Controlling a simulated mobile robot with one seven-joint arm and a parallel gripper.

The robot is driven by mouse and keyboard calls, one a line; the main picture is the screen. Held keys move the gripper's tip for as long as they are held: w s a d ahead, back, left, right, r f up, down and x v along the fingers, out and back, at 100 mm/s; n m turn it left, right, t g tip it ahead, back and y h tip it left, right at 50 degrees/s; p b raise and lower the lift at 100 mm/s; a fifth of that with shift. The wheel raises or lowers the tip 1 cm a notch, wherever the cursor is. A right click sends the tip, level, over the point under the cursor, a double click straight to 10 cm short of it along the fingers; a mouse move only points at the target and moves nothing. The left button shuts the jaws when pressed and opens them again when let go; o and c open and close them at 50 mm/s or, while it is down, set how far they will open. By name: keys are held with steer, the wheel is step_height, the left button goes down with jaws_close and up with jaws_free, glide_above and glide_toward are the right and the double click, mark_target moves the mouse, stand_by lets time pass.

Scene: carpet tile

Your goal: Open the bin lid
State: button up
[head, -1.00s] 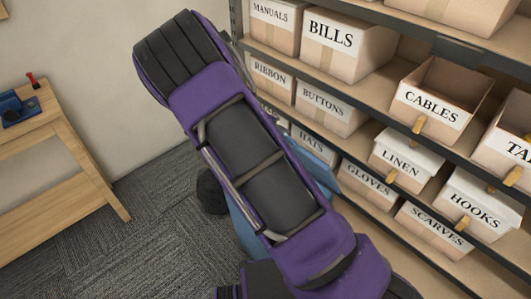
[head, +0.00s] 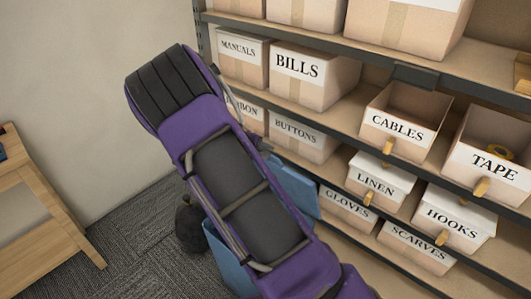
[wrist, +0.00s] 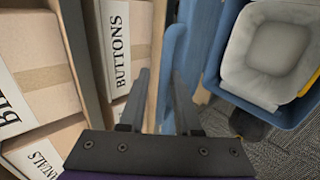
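The blue bin (head: 228,258) stands on the carpet by the shelf, partly hidden behind my arm in the head view. The wrist view shows its blue rim (wrist: 217,78) and open top, with a pale liner (wrist: 268,52) inside. The blue lid (head: 297,190) stands raised on the shelf side of the bin. It also shows in the wrist view (wrist: 200,45) as a steep panel left of the opening. My gripper (wrist: 160,75) has its fingers apart, with the right finger close to the lid; contact is unclear. My arm hides the gripper in the head view.
Shelves (head: 345,130) of labelled boxes stand close on the lid side, including the BUTTONS box (wrist: 122,50). A dark rounded object (head: 190,225) sits on the floor beside the bin. A wooden table (head: 35,200) is at left. Carpet (head: 140,240) between is clear.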

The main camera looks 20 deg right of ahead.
steer(key=shift+o, duration=0.2)
steer(key=shift+a+f, duration=0.1)
steer(key=shift+f, duration=0.05)
steer(key=shift+s, duration=0.1)
steer(key=v, duration=1.7)
steer(key=shift+r, duration=0.4)
